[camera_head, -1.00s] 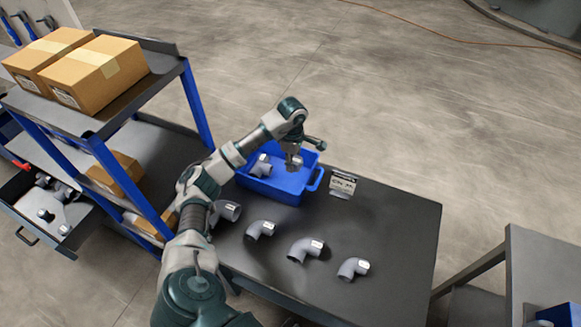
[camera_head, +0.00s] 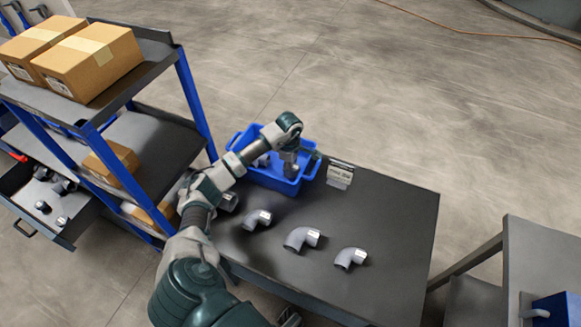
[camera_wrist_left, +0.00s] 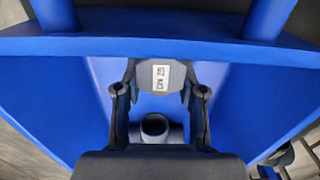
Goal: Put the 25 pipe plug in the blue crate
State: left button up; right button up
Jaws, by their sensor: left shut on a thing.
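The blue crate (camera_head: 268,181) stands at the back left of the dark table. My left gripper (camera_head: 290,168) reaches down into the crate near its right side. In the left wrist view, the gripper (camera_wrist_left: 160,95) is shut on a grey plug (camera_wrist_left: 161,76) with a white label reading DN 25. The plug is between the fingertips, with the blue crate wall (camera_wrist_left: 70,48) close behind it. A grey pipe fitting (camera_wrist_left: 155,125) lies in the crate below the gripper. Whether the plug touches the crate floor cannot be told. My right gripper is not in view.
Several grey elbow fittings (camera_head: 302,238) lie in a row along the table (camera_head: 385,225). A small sign (camera_head: 340,174) stands right of the crate. A shelf rack with cardboard boxes (camera_head: 88,62) is at left. Another table (camera_head: 545,250) is at right.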

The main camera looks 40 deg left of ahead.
pick_arm(q)
jog(key=shift+a+f, duration=0.15)
jog(key=shift+a, duration=0.05)
jog(key=o, duration=0.7)
jog(key=shift+a+f, duration=0.15)
jog(key=shift+a, duration=0.1)
jog(key=o, duration=0.4)
jog(key=shift+a+f, duration=0.1)
jog(key=shift+a, duration=0.15)
jog(key=shift+o, duration=0.2)
jog(key=shift+a+f, duration=0.1)
jog(key=shift+a, duration=0.15)
jog(key=shift+d+r, duration=0.2)
jog(key=shift+d, duration=0.15)
jog(key=shift+d+r, duration=0.2)
jog(key=shift+r, duration=0.15)
notch_tip(320, 180, up, 5)
jog(key=shift+r+p, duration=0.2)
jog(key=shift+p, duration=0.15)
notch_tip(320, 180, up, 6)
jog(key=shift+r, duration=0.15)
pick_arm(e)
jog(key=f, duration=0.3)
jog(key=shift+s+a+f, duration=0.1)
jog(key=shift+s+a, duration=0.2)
pick_arm(q)
jog(key=shift+a, duration=0.2)
